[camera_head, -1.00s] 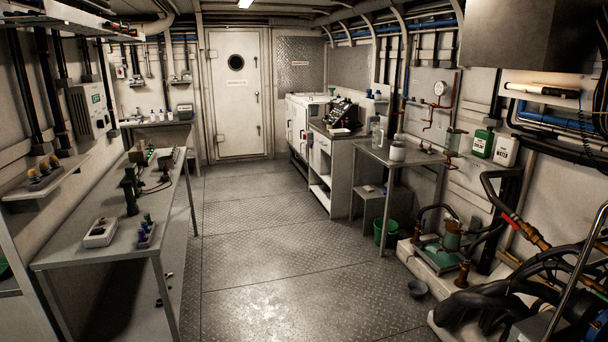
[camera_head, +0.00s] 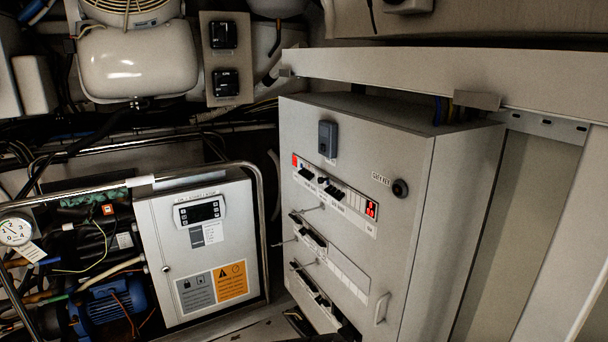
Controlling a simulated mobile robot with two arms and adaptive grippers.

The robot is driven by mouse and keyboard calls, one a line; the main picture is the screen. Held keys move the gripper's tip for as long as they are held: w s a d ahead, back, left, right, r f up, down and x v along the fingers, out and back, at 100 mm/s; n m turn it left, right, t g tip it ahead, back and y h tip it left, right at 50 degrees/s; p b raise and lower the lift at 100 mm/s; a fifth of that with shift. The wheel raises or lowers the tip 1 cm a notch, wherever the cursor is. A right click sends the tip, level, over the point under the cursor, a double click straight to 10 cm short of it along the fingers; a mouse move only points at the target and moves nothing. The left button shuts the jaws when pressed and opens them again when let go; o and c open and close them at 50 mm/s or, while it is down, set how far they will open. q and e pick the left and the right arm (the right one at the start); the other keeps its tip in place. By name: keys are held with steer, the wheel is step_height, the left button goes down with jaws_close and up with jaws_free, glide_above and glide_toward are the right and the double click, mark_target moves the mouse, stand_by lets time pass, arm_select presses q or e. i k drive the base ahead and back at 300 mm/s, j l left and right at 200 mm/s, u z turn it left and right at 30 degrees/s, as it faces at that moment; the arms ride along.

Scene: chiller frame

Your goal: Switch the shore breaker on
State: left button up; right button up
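A light grey electrical cabinet (camera_head: 400,150) stands in the middle right of the head view. Its front carries a strip with black breakers (camera_head: 333,191), a red lit display (camera_head: 371,209), a round black knob or socket (camera_head: 400,188) and a dark blue-grey device (camera_head: 327,139) near the top. Rows of black switches (camera_head: 308,231) with thin levers sit lower down. The labels are too small to read, so I cannot tell which is the shore breaker or how it is set. Neither of my grippers is in view.
A smaller control box (camera_head: 195,250) with a digital display and an orange warning label stands to the left, behind a metal tube rail (camera_head: 262,215). A gauge (camera_head: 15,231), hoses and a blue motor (camera_head: 110,300) are at far left. A beam (camera_head: 420,80) runs above the cabinet.

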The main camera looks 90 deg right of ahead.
mark_target(303, 172)
steer(key=i+l+z, duration=0.15)
steer(key=z, duration=0.35)
steer(key=i+l+z, duration=0.15)
steer(key=z, duration=0.3)
steer(key=i+z, duration=0.25)
steer(key=z, duration=0.25)
steer(key=i+z, duration=0.2)
steer(key=z, duration=0.25)
steer(key=i+z, duration=0.2)
steer(key=z, duration=0.3)
steer(key=i+j+z, duration=0.1)
steer(key=i+z, duration=0.2)
steer(key=z, duration=0.2)
steer(key=i+j+z, duration=0.25)
steer(key=z, duration=0.25)
steer(key=i+j+z, duration=0.25)
steer(key=z, duration=0.25)
